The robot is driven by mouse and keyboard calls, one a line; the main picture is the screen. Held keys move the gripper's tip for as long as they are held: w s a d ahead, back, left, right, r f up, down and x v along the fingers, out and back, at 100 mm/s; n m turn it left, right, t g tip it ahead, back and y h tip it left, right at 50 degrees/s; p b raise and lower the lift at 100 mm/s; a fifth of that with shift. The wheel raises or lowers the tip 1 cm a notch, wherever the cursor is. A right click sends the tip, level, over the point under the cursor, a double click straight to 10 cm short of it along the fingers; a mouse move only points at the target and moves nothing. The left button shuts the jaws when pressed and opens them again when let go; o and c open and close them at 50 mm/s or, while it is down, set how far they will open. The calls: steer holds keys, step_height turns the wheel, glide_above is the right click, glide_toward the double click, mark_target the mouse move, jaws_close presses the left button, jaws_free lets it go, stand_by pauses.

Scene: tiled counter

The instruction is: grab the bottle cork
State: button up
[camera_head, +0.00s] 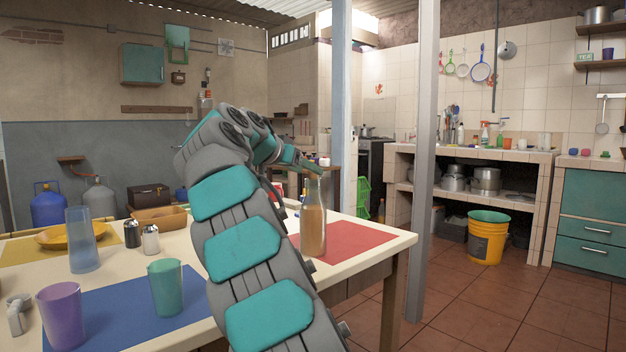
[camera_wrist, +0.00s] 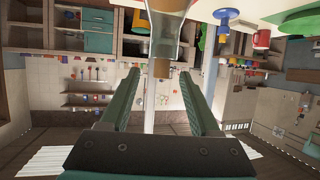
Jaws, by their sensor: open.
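A clear glass bottle (camera_head: 313,228) with amber-brown contents stands upright on the red placemat (camera_head: 352,238) near the table's right end. In the upside-down wrist view, the bottle (camera_wrist: 169,22) hangs from the top edge, and its brown cork (camera_wrist: 160,68) shows at the end of its neck. My gripper (camera_wrist: 160,76) is open, with one finger on each side of the cork and a gap to both. In the head view my gripper (camera_head: 312,165) is at the bottle's top, and the cork is hidden or too small to make out.
A blue glass (camera_head: 82,240), a green cup (camera_head: 165,286), a purple cup (camera_head: 61,315) and two shakers (camera_head: 141,236) stand on the table to the left. A wooden tray (camera_head: 160,217) lies behind. A grey post (camera_head: 423,160) rises beyond the table's right edge.

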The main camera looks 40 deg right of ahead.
steer(key=x, duration=0.7)
steer(key=shift+w+d+p, duration=0.2)
steer(key=shift+d+p, duration=0.05)
steer(key=shift+p, duration=0.15)
jaws_close()
